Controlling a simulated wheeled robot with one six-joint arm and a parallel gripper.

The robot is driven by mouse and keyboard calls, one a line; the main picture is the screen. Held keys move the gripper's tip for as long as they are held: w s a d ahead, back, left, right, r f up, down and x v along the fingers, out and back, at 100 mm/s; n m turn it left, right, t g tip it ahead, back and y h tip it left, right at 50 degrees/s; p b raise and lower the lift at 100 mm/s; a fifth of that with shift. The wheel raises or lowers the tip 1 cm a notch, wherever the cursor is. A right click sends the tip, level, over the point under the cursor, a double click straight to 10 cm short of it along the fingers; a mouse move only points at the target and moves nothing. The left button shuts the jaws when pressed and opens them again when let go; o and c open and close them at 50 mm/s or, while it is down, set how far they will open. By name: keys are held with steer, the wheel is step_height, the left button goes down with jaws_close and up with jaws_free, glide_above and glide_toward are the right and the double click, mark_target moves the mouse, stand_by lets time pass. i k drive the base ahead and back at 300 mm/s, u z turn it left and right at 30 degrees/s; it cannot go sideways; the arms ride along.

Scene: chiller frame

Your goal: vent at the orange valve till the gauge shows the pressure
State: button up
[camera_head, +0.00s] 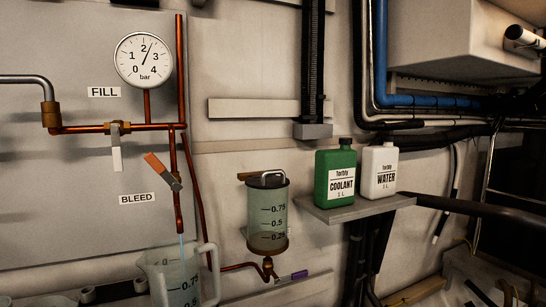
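The orange valve handle (157,163) sits slanted on the copper bleed pipe, above the BLEED label (138,199). A thin bluish stream (182,242) runs from the pipe's lower end into a clear measuring jug (208,257). The jug's bottom is cut off by the picture edge, and its liquid level is hard to tell. The round pressure gauge (144,61) reads 0 to 4 bar. Its needle points up and slightly right, a little past 2. My gripper is not in view.
A grey-handled valve (116,152) hangs down by the FILL label (104,92). A graduated container (267,215) with a purple-handled valve (293,277) is mounted right of the jug. Green coolant (336,174) and white water (379,172) bottles stand on a shelf (358,208).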

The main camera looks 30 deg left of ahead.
mark_target(150, 158)
steer(key=z, duration=0.5)
steer(key=k, duration=0.95)
steer(key=u, duration=1.65)
steer(key=i, duration=0.5)
